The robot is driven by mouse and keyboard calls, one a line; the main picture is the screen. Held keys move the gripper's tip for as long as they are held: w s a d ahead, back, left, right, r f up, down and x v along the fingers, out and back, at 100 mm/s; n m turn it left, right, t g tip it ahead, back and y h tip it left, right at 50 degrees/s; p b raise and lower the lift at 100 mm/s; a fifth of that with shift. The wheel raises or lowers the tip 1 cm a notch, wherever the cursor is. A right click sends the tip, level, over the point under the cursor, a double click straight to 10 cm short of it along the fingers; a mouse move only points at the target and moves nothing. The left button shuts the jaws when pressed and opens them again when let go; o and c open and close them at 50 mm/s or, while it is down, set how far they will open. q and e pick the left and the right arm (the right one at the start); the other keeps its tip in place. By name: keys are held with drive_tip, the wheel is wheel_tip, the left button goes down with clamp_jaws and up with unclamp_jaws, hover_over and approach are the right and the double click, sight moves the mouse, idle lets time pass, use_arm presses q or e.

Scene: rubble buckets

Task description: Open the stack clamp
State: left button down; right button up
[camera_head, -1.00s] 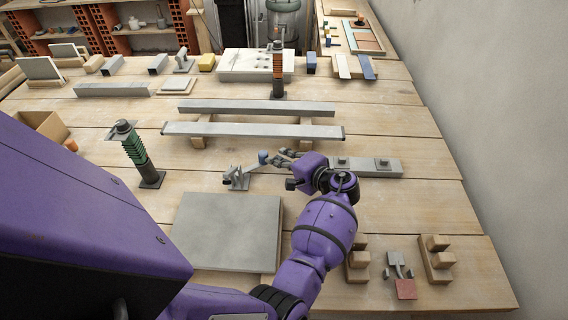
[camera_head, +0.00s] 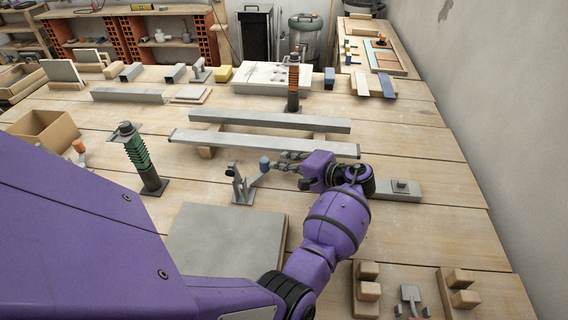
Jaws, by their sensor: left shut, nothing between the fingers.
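A small grey metal toggle clamp (camera_head: 242,190) stands on the wooden bench near the middle of the head view. Its lever slants up to the right and ends in a blue-grey grip (camera_head: 264,164). A short upright part with a dark tip rises at the clamp's left. I take this for the stack clamp. My left gripper (camera_head: 282,161) is shut and empty, with its fingers pointing left, just right of the blue-grey grip. I cannot tell whether they touch. My right gripper is out of view.
A long grey bar (camera_head: 262,144) lies behind the clamp, and a grey slab (camera_head: 225,240) lies in front. A green spring post (camera_head: 137,152) stands to the left, an orange spring post (camera_head: 293,80) at the back.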

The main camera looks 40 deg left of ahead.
use_arm(q)
drive_tip(key=v, duration=1.2)
idle(0.7)
